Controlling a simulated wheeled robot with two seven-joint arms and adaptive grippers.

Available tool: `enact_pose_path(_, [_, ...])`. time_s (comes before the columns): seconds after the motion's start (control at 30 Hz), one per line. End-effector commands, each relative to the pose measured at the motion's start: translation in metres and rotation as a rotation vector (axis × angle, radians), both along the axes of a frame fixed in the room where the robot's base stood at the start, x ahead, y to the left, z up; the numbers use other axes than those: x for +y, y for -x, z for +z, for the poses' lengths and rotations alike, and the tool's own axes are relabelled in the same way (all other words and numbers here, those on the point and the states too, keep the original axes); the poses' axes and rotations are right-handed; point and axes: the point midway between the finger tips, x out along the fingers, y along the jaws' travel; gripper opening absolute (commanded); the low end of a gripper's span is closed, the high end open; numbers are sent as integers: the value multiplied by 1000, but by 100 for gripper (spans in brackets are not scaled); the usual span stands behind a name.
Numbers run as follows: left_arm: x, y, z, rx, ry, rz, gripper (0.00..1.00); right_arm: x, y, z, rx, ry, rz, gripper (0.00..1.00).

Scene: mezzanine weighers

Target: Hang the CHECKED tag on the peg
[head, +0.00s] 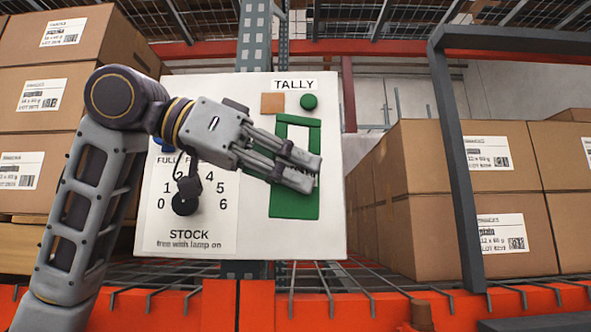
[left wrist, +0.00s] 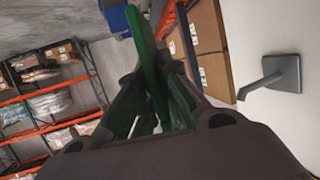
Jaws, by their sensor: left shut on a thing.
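The green tag (head: 293,205), a tall plate with a pale window in its upper part, is in front of the white board in the head view. No wording on it is readable. My left gripper (head: 302,172) is shut on it, its fingers crossing the tag's middle. In the left wrist view the tag (left wrist: 148,60) is seen nearly edge-on, rising from between the fingers (left wrist: 155,100). A grey bent peg (left wrist: 262,86) on a square base stands on a pale surface to the right, apart from the tag. I cannot make out the peg in the head view. My right gripper is out of view.
Cartons (head: 450,150) are stacked on both sides. An orange beam (head: 340,305) runs below, and a dark post (head: 455,150) stands right.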

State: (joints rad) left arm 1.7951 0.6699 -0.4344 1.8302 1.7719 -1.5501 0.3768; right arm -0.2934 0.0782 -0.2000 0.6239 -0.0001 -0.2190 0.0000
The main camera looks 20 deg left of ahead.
Motion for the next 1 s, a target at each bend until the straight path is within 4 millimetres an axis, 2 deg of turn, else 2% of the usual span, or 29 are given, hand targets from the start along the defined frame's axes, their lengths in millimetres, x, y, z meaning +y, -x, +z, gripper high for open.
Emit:
enact_pose_path(0.23, [-2,6,2,-22,42,-1,0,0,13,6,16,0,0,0])
enact_pose_path(1.0, [0,1,1,-24,47,0,0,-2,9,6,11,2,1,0])
